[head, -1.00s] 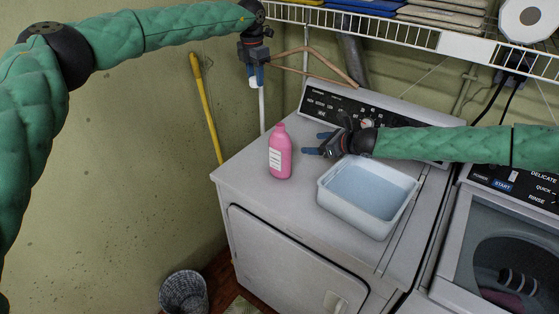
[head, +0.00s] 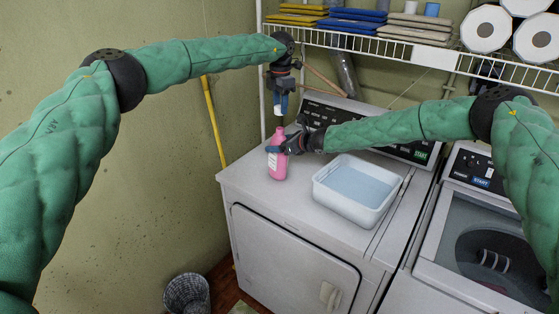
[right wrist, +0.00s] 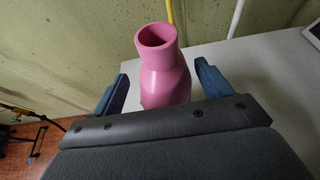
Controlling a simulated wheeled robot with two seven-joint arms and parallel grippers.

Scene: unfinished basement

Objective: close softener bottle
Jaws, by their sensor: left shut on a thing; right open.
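In the right wrist view the bottle (right wrist: 165,75) has an open, uncapped mouth. My left gripper (head: 279,104) points down above the bottle and is shut on a white cap (head: 279,112), which hangs a little above the bottle's mouth, apart from it. My right gripper (head: 276,149) is open, with its fingers on either side of the bottle. In the right wrist view gaps show between both fingers and the bottle.
A white tub (head: 355,190) of bluish liquid stands on the dryer (head: 255,195), right of the bottle. A wire shelf (head: 390,45) with folded towels and paper rolls hangs above. A washer (head: 490,220) stands at right, a wire basket (head: 187,294) on the floor.

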